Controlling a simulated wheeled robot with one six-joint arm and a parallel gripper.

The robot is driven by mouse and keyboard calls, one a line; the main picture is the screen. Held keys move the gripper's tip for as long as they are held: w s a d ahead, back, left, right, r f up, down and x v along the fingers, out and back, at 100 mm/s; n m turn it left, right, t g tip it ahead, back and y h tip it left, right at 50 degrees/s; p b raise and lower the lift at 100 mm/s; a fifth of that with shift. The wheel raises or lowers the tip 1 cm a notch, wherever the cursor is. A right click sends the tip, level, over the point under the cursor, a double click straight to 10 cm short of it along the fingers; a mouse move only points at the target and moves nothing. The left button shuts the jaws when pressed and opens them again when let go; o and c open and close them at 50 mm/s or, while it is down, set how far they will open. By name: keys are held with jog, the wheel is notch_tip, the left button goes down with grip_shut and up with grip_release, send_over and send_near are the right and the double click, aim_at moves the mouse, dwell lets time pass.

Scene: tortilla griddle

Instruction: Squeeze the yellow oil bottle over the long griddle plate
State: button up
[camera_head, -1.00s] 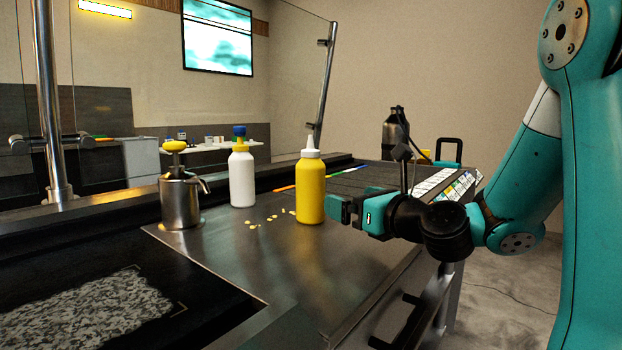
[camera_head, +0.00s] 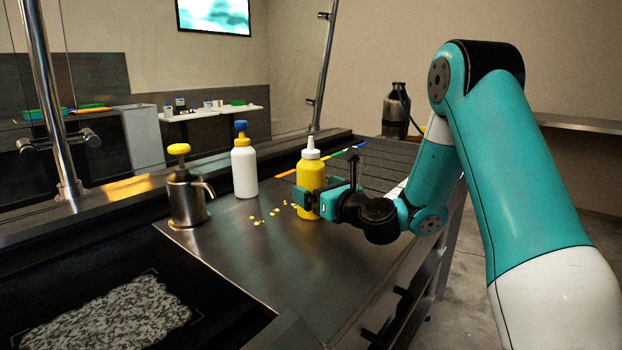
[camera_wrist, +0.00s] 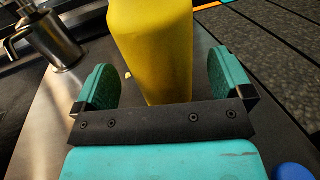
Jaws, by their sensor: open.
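The yellow oil bottle (camera_head: 311,174) with a white nozzle cap stands upright on the metal counter. My gripper (camera_head: 314,203) is open at its lower part, with the fingers on both sides of it. In the wrist view the bottle (camera_wrist: 155,50) stands between the two green finger pads of my gripper (camera_wrist: 160,82), with a gap at each side; its top is out of that view. The long griddle plate is not clear to me; a dark sunken surface (camera_head: 225,318) with a grey speckled patch lies at the lower left.
A white bottle with a blue cap (camera_head: 244,170) and a metal pump dispenser with a yellow knob (camera_head: 186,195) stand left of the yellow bottle. Small yellow bits (camera_head: 268,215) lie on the counter (camera_head: 290,265). A metal post (camera_head: 52,110) rises at the left.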

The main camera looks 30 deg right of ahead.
aim_at(311, 185)
jog(key=shift+w+a+r+p, duration=0.15)
jog(key=shift+w+p, duration=0.2)
jog(key=shift+w, duration=0.25)
jog(key=shift+w+r+p, duration=0.1)
jog(key=shift+w+p, duration=0.25)
jog(key=shift+w, duration=0.2)
jog(key=shift+w+f, duration=0.2)
jog(key=shift+w, duration=0.15)
jog(key=shift+c, duration=0.3)
jog(key=c, duration=1.1)
notch_tip(311, 185, up, 20)
jog(key=p, duration=0.9)
jog(key=shift+p, duration=0.35)
